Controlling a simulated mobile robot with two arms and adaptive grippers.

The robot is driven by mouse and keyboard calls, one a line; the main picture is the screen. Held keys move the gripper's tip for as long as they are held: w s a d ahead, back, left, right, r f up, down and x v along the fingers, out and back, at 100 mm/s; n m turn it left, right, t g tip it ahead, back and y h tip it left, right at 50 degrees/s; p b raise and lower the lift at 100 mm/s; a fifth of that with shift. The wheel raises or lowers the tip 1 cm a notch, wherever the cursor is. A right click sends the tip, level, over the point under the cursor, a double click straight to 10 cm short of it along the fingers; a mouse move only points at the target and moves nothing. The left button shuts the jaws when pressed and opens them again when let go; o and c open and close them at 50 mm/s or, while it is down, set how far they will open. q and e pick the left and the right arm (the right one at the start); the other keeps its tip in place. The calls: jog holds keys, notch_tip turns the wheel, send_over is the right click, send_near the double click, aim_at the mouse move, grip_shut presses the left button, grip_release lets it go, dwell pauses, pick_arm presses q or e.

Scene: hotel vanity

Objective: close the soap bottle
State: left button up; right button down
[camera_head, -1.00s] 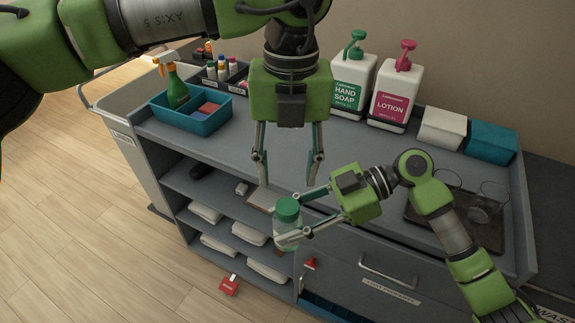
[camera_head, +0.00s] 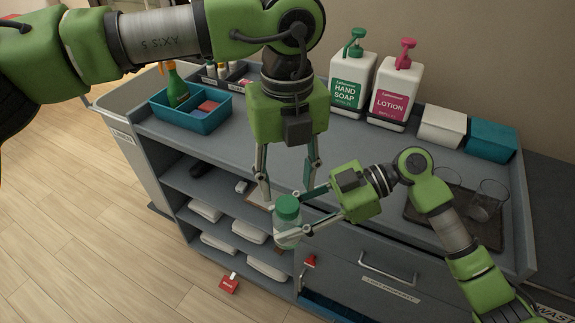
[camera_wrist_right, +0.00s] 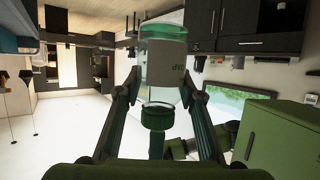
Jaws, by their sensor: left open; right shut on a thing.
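The soap bottle (camera_head: 286,236) is clear with a green cap (camera_head: 287,208) at its top. My right gripper (camera_head: 287,230) is shut on the bottle's body, holding it in front of the cabinet. In the right wrist view the bottle (camera_wrist_right: 163,75) appears upside down between the fingers, with a pale label and a green cap end (camera_wrist_right: 156,118) low in the picture. My left gripper (camera_head: 289,196) is open and points down. Its fingertips are close to the cap, one to each side in the picture. I cannot tell whether they touch it or how tightly the cap sits.
A hand soap dispenser (camera_head: 350,72) and a lotion dispenser (camera_head: 396,92) stand at the back of the counter (camera_head: 225,142). A teal caddy (camera_head: 203,122) stands at the left. A dark tray (camera_head: 427,207) with glasses lies at the right.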

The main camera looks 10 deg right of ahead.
aim_at(287, 204)
pick_arm(q)
notch_tip(287, 204, down, 5)
jog(key=shift+r, duration=0.1)
dwell(0.3)
